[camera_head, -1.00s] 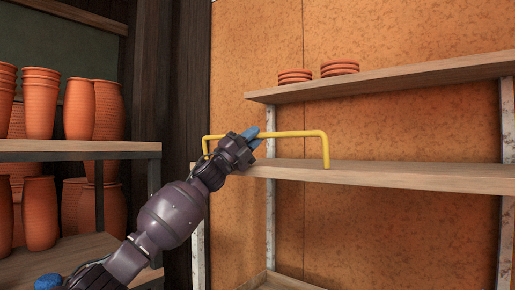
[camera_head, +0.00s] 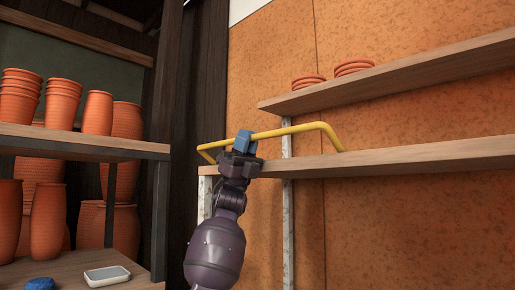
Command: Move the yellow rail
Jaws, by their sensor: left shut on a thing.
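The yellow rail (camera_head: 286,131) is a thin bent bar at the front of the middle shelf board (camera_head: 400,159) of the right rack. Its right end bends down to the board; its left end bends near the board's left end. My left gripper (camera_head: 244,141), with blue fingers, is shut on the rail left of its middle. The fingers hide a short part of the bar. My right gripper is not clearly in view; a blue piece (camera_head: 41,283) shows at the bottom left, cut by the frame edge.
An upper shelf (camera_head: 400,82) holds two stacks of orange saucers (camera_head: 353,67). The left rack (camera_head: 90,145) holds several orange pots (camera_head: 98,113). The middle shelf is bare right of the rail.

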